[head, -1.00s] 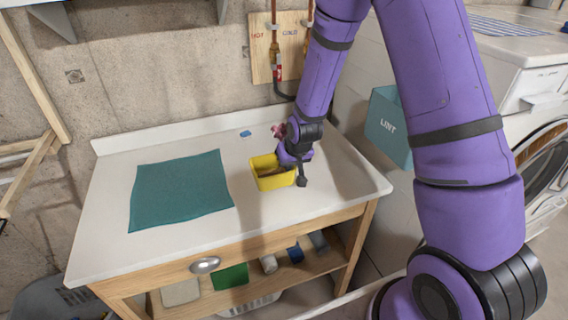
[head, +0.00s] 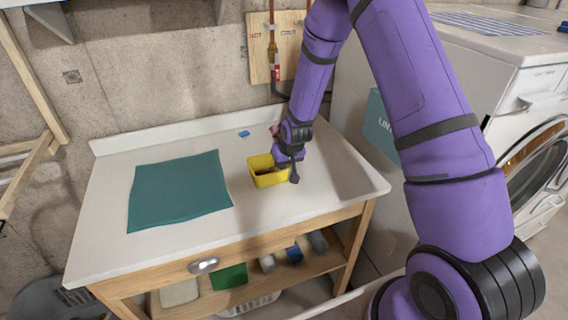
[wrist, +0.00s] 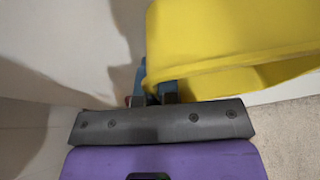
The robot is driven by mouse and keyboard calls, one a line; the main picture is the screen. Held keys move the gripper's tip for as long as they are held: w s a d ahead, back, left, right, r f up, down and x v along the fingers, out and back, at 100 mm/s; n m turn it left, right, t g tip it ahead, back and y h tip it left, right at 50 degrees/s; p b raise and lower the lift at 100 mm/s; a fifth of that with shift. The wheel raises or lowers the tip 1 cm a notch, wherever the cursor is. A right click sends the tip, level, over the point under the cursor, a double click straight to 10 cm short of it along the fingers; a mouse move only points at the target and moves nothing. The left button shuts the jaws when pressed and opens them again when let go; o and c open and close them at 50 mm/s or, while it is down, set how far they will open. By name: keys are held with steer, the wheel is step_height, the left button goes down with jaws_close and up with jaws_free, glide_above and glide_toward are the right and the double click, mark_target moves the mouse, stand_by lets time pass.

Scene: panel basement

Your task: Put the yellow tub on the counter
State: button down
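The yellow tub (head: 269,180) is at the middle of the white counter (head: 300,202), right of the teal mat; it looks upright. Whether its base touches the counter is hard to tell. It is open-topped, with something dark inside. My gripper (head: 291,165) is at the tub's right rear side. In the wrist view the yellow tub (wrist: 225,35) fills the upper right, and its near edge meets the small fingertips of my gripper (wrist: 155,95), which look closed on its rim. The exact contact is partly hidden.
A teal mat (head: 178,190) covers the counter's left part. A small blue item (head: 244,133) lies at the back. A teal lint box (head: 380,128) and a white washer (head: 500,85) stand right. The counter's front and right are clear.

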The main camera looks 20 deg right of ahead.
steer(key=shift+f, duration=0.15)
steer(key=c, duration=1.4)
jaws_free()
steer(key=shift+o, duration=0.2)
steer(key=s+f+v, duration=0.1)
steer(key=s+v, duration=0.2)
steer(key=v, duration=3.1)
steer(key=s+r, duration=0.4)
steer(key=s, duration=0.6)
steer(key=s+d+r, duration=0.1)
steer(key=s+r, duration=0.4)
steer(key=s, duration=0.5)
steer(key=shift+s+t+h, duration=0.25)
steer(key=shift+t+h, duration=0.05)
steer(key=shift+h, duration=0.1)
